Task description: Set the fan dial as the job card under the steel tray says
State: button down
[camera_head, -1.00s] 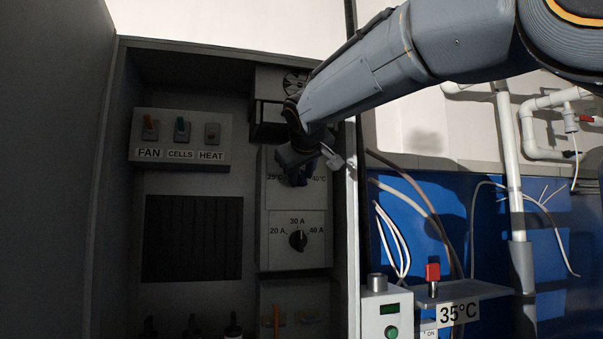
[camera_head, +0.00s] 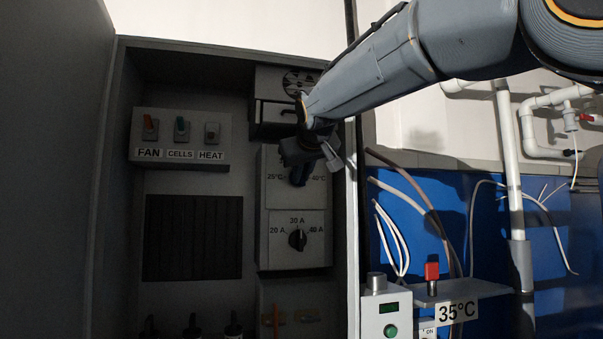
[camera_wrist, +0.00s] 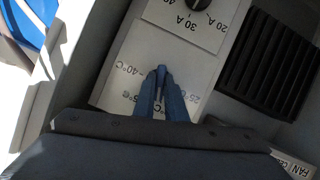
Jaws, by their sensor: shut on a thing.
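The fan dial (camera_wrist: 160,72) sits on a pale panel high in the open cabinet, marked 25°C and 40°C, with a third label partly covered. My gripper (camera_head: 299,178) reaches it from above; in the wrist view its blue fingers (camera_wrist: 162,84) are shut on the knob. The fingers hide most of the knob, so I cannot tell where its pointer stands. The job card (camera_head: 457,312) reads 35°C and hangs at the front edge of the steel tray (camera_head: 482,291), right of the cabinet.
The ampere dial (camera_head: 298,240) is just below on the same cabinet column. A switch box (camera_head: 181,140) labelled FAN, CELLS and HEAT is to the left. The cabinet's right edge (camera_head: 352,230) stands close to my gripper. A red-topped item (camera_head: 432,272) stands on the tray.

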jog(key=shift+w+d+m+g+y+b, duration=0.1)
jog(key=shift+d+m+g+y+b, duration=0.1)
jog(key=shift+m+y+b, duration=1.05)
jog(key=shift+d+m+g+y+b, duration=0.1)
jog(key=shift+m+g+y+b, duration=0.1)
jog(key=shift+m+y+b, duration=1)
jog(key=shift+a+r+m+h, duration=0.1)
jog(key=shift+m+h, duration=0.15)
jog(key=shift+m, duration=0.4)
jog(key=c, duration=1.8)
grip_release()
jog(key=b+v, duration=0.3)
jog(key=v, duration=0.4)
jog(key=shift+s+d, duration=0.2)
jog(key=shift+s, duration=0.15)
